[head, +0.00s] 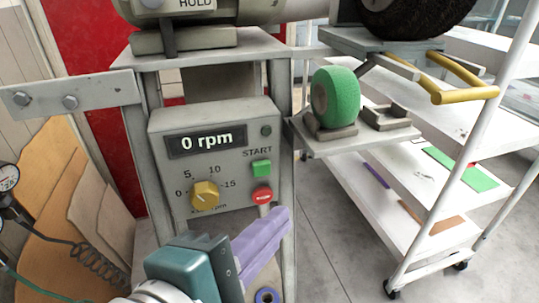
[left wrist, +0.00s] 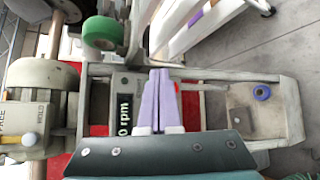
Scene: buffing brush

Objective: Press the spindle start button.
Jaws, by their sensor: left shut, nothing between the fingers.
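The control box (head: 225,135) has a display (head: 206,141) reading "0 rpm", which also shows rotated in the left wrist view (left wrist: 125,115). The green start button (head: 262,168) sits under the word START, directly above the red stop button (head: 263,195). My left gripper (head: 282,213) is shut and empty, its purple fingers pointing up and right. In the head view its tips appear just below and right of the red button; the exact gap to the panel is unclear. In the left wrist view the closed fingers (left wrist: 160,76) cover part of the panel, and the green button cannot be made out.
A yellow knob (head: 205,195) is left of the buttons. A green wheel (head: 335,97) rests on a side shelf, with a yellow handle (head: 455,85) above right. A white cart (head: 440,235) stands at the right.

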